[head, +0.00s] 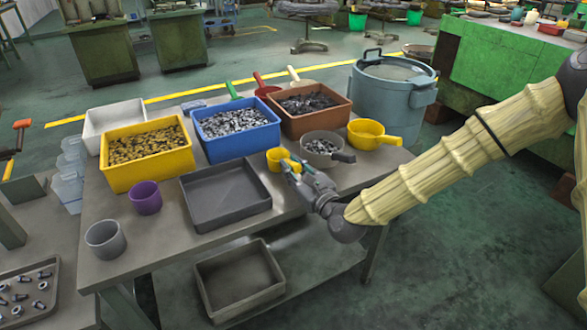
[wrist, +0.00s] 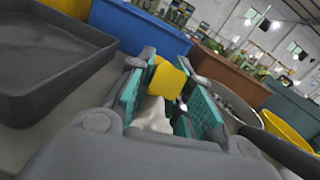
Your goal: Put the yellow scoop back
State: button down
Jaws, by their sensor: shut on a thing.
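A small yellow scoop (head: 276,158) is at the tip of my gripper (head: 298,172) in the head view, over the work table in front of the blue bin. My gripper is shut on it. In the wrist view the yellow scoop (wrist: 168,80) shows between the teal finger pads of my gripper (wrist: 172,98); a whitish patch lies below it. I cannot tell whether the scoop touches the table. A larger yellow pan with a handle (head: 367,131) stands to the right.
A grey pan of metal parts (head: 322,147) stands close to my gripper's right. Yellow (head: 148,177), blue (head: 238,146) and brown (head: 320,122) bins line the table's back. An empty dark tray (head: 224,198), purple cup (head: 145,198) and grey cup (head: 105,241) stand left.

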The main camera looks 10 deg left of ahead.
jog(key=shift+f, duration=0.2)
jog(key=c, duration=1.3)
grip_release()
jog(key=shift+r, duration=0.1)
jog(key=shift+r, duration=0.15)
jog(key=v, duration=1.2)
